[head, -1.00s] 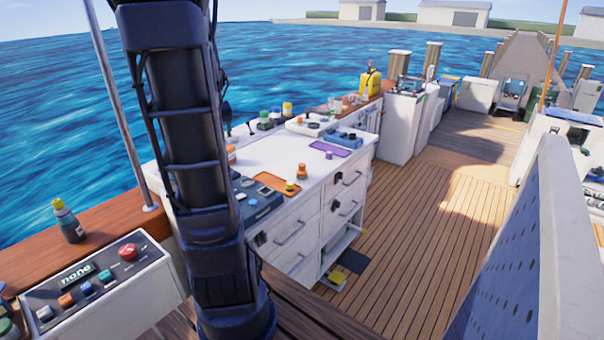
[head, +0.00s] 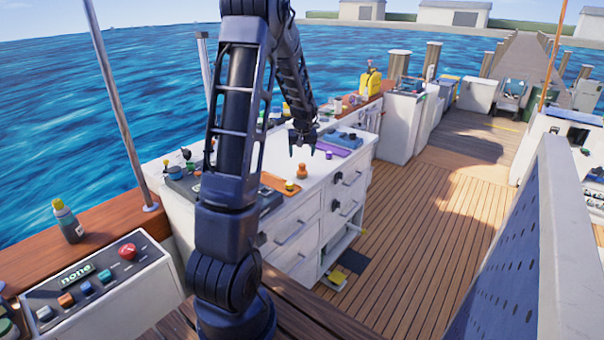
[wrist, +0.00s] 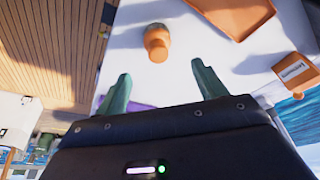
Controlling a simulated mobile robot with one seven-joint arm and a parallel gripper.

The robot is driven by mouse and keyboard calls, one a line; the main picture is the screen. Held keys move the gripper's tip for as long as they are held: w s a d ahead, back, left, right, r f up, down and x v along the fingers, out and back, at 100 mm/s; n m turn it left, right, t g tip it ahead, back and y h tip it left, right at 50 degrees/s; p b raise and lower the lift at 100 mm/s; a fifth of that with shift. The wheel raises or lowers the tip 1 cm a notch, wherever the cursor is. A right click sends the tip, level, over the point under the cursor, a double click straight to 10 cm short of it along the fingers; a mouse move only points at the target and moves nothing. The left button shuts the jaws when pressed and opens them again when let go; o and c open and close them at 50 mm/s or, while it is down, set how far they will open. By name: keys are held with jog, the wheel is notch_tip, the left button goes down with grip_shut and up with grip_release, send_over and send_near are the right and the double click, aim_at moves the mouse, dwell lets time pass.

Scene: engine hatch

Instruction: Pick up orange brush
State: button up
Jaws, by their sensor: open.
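A small orange object with a narrow, paler end, which I take for the orange brush (head: 302,171), stands on the white cabinet top near its front edge. In the wrist view the orange brush (wrist: 157,46) is beyond my fingertips, roughly in line with the gap between them. My gripper (head: 302,150) hangs over the cabinet top, fingers pointing down, just behind the brush in the head view. In the wrist view my gripper (wrist: 162,82) shows two green-grey fingers spread apart with nothing between them.
The white cabinet top (head: 337,165) also carries an orange tray (wrist: 245,28), a purple mat (head: 338,151) and a blue tool (head: 342,138). An orange labelled container (wrist: 292,72) lies right in the wrist view.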

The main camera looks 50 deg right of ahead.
aim_at(302, 164)
jog(key=shift+x, duration=5.4)
jog(key=shift+s+d, duration=0.1)
jog(key=shift+d, duration=0.1)
jog(key=shift+c, duration=0.4)
jog(key=c, duration=1)
